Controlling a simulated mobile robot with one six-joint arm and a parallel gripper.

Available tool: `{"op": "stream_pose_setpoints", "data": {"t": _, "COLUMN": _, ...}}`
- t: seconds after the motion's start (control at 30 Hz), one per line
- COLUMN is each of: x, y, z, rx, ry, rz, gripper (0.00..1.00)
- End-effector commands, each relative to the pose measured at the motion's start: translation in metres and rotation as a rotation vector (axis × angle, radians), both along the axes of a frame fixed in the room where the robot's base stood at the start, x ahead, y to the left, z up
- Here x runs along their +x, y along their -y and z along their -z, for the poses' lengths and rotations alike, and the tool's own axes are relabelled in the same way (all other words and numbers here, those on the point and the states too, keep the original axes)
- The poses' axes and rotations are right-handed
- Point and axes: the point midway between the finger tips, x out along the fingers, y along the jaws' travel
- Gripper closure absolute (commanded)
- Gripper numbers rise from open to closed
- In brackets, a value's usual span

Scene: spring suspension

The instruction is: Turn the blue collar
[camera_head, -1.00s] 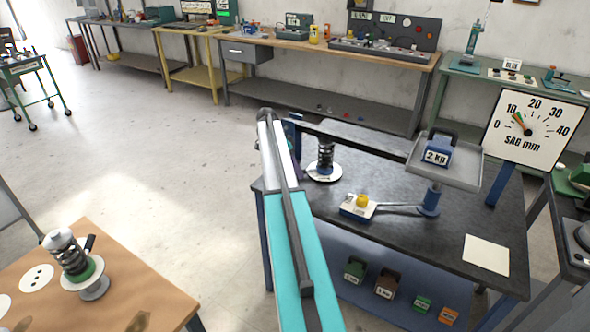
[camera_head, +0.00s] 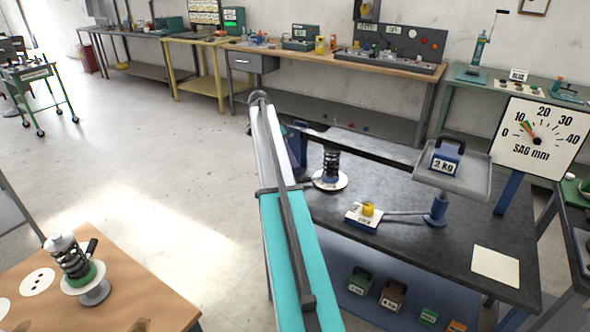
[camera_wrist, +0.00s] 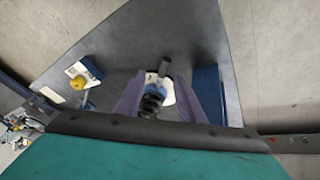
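The blue collar (camera_head: 331,179) sits low on a black coil spring (camera_head: 332,162), above a white round plate on the dark table. In the wrist view the blue collar (camera_wrist: 156,89) shows beyond the spring (camera_wrist: 152,104), with a dark handle (camera_wrist: 166,67) sticking out past it. My gripper (camera_wrist: 160,78) is open, with one purple finger on each side of the spring and collar. Whether either finger touches the collar is unclear. In the head view my arm hides most of the gripper.
A beam with a tray (camera_head: 455,180) and a 2 kg weight (camera_head: 445,161) stands right of the spring. A lock block with a yellow knob (camera_head: 368,209) sits in front. The SAG mm gauge (camera_head: 538,140) reads near 10. Another spring with a green collar (camera_head: 84,275) stands on the wooden table.

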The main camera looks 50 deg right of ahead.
Motion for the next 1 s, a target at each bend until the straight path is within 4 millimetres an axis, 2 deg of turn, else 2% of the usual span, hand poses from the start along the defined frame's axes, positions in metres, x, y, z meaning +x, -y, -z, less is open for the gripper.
{"op": "stream_pose_setpoints", "data": {"t": 0.1, "x": 0.008, "y": -0.004, "z": -0.016, "rx": -0.002, "ry": 0.001, "rz": -0.001, "gripper": 0.64}}
{"op": "stream_pose_setpoints", "data": {"t": 0.3, "x": 0.013, "y": -0.008, "z": -0.033, "rx": -0.002, "ry": 0.002, "rz": 0.0, "gripper": 0.64}}
{"op": "stream_pose_setpoints", "data": {"t": 1.0, "x": 0.013, "y": -0.009, "z": -0.039, "rx": -0.001, "ry": 0.0, "rz": 0.001, "gripper": 0.64}}
